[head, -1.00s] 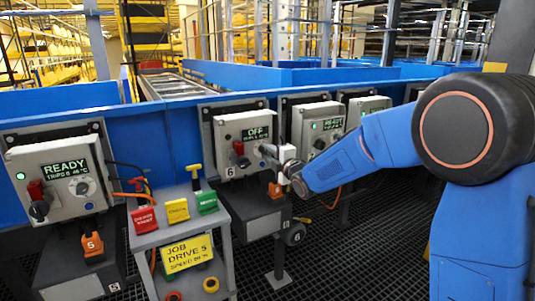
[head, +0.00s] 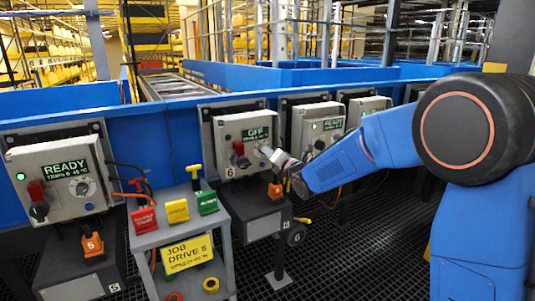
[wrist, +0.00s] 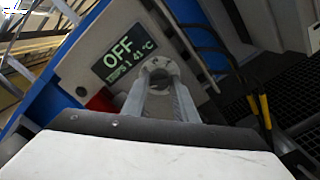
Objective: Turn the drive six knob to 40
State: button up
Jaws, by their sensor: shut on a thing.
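The drive six box (head: 228,160) is grey, with a "6" label, a dark display reading OFF and a red-and-black switch (head: 240,152) below it. My gripper (head: 266,152) is at the right part of its front face. In the wrist view the small round grey knob (wrist: 158,70) sits between my fingertips (wrist: 158,83), which are shut on it. The display (wrist: 123,52) in that view shows OFF, with a smaller line that appears to end in 41 °C. The knob is hidden by my gripper in the head view.
A drive five box (head: 60,170) reading READY stands at the left. A grey stand (head: 215,240) with red, yellow and green tags and a yellow job sign (head: 188,254) is in front. Another box (head: 318,125) is to the right. Dark cables (wrist: 215,50) run beside the knob.

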jog(key=shift+f+n, duration=0.15)
jog(key=shift+n, duration=0.15)
jog(key=o, duration=1)
jog(key=v, duration=1.7)
jog(key=shift+s+d, duration=0.2)
